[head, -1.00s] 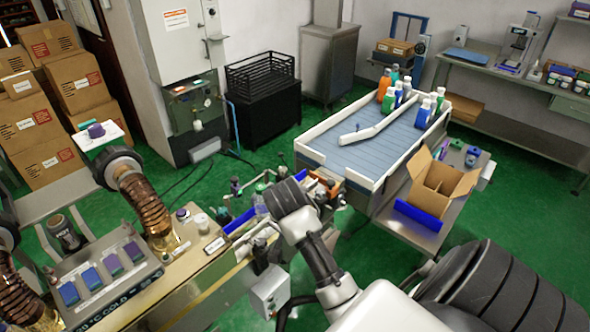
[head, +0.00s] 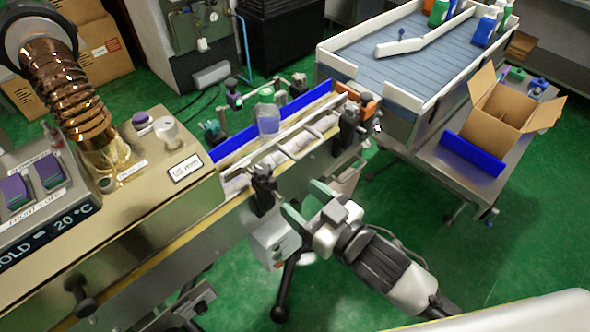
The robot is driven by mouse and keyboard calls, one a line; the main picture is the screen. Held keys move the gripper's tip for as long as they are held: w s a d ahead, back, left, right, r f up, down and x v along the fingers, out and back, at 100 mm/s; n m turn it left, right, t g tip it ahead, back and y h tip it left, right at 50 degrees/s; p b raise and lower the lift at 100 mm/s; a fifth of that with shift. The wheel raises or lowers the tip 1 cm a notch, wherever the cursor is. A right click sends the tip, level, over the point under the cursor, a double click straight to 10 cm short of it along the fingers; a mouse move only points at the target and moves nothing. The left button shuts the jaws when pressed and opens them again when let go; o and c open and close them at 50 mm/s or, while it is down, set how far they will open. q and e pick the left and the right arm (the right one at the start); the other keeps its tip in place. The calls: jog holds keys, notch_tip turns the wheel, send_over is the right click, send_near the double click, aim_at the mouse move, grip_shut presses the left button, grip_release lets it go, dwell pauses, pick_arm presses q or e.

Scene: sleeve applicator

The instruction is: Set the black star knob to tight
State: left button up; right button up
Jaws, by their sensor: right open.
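A black knob (head: 264,188) on a clamp stands at the near side of the conveyor's guide rail. A similar black knob (head: 351,108) stands further right along the same rail. Another black knob (head: 85,306) sits low on the machine's front at the left. I cannot tell from their shapes which is the star knob, nor read a tight or loose setting. My right gripper (head: 303,200) is open, its green-padded fingers apart and pointing left. It is just right of the nearest rail knob, with no visible hold on it. My left gripper is out of view.
A clear bottle with a green cap (head: 268,120) stands on the conveyor between the rails. The copper ducted machine (head: 140,215) fills the left. An open carton (head: 499,117) sits on the right table.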

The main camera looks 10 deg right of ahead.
aim_at(269, 176)
jog(key=x, duration=0.3)
jog(key=p+x, duration=0.1)
jog(key=shift+a+r, duration=0.35)
jog(key=shift+a, duration=0.05)
jog(key=x, duration=0.4)
jog(key=shift+w+a+f, duration=0.1)
jog(key=shift+w, duration=0.1)
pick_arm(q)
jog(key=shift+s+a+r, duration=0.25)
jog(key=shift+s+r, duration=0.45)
pick_arm(e)
jog(key=shift+x, duration=0.8)
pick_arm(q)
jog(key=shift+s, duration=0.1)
